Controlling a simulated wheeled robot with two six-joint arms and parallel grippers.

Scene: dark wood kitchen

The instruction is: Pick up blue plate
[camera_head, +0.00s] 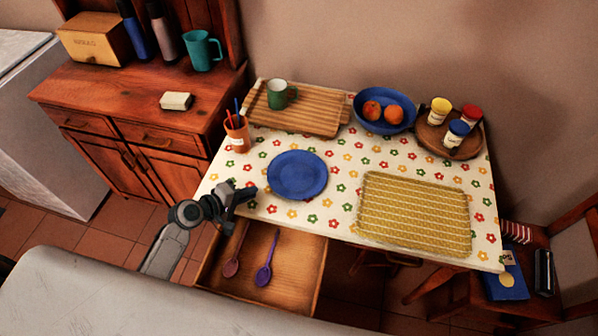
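A round blue plate (297,175) lies flat on the flowered tablecloth, left of the table's middle. My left gripper (250,191) is at the table's front left edge, a short way left of the plate and apart from it. Nothing shows held in it. Its fingers are small and dark, and I cannot tell how far apart they are. My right gripper is not in view.
An open drawer (299,285) with two spoons juts out below the table front. An orange cup (237,136) with pens, a wooden board (325,121) with a green mug, and a blue fruit bowl (372,95) stand behind the plate. A yellow mat (414,213) lies right.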

